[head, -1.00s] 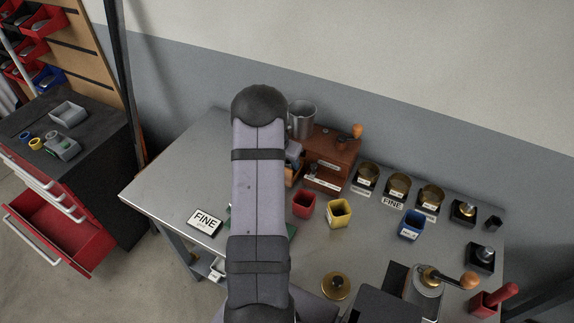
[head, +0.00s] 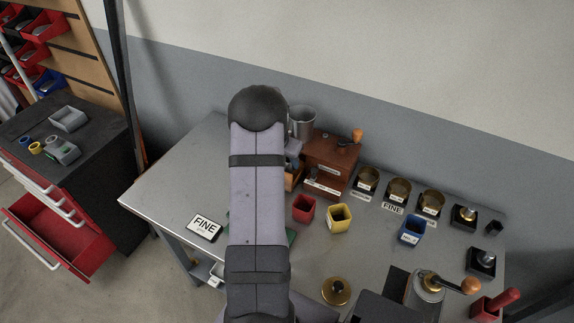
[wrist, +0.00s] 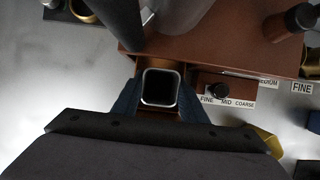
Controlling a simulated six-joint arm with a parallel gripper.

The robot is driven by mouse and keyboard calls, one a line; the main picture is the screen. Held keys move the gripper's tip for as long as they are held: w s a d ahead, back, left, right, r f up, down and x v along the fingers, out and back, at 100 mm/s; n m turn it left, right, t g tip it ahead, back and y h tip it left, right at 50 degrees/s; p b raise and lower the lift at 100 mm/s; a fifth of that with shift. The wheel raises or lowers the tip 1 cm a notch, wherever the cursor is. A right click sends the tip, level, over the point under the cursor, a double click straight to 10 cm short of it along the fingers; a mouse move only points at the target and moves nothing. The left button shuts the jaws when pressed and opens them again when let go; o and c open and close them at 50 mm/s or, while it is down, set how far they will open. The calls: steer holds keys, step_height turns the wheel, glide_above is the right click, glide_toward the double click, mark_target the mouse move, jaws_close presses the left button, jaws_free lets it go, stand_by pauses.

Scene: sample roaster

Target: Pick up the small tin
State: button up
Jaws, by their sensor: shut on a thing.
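The small tin (wrist: 160,88) is a square, open-topped container with a bright metal rim and a dark inside. In the wrist view it sits between the two blue fingers of my gripper (wrist: 159,97), which is shut on it. It is at the front of the brown wooden grinder box (wrist: 218,48), to the left of the dial. I cannot tell whether it still rests on a surface. In the head view my arm hides the fingers and most of this spot beside the grinder box (head: 331,155).
A red cup (head: 304,208), a yellow cup (head: 339,218) and a blue cup (head: 411,230) stand to the right on the metal table (head: 165,190). A grey metal jug (head: 302,121) stands behind the grinder. A FINE card (head: 205,227) lies left of my arm.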

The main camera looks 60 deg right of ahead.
step_height(320, 180, up, 25)
steer(key=b, duration=0.2)
steer(key=shift+b, duration=0.4)
steer(key=shift+s+r, duration=0.1)
steer(key=shift+r, duration=0.05)
steer(key=s+a+f+m+g+y, duration=0.2)
steer(key=s+a+f+m, duration=0.7)
steer(key=a, duration=0.3)
steer(key=s+a+f+m+g+y, duration=0.2)
steer(key=s+a+f+m, duration=0.7)
steer(key=a+f, duration=0.1)
steer(key=shift+s+a+f+g, duration=0.2)
steer(key=shift+s+a+g, duration=0.15)
steer(key=shift+a, duration=0.55)
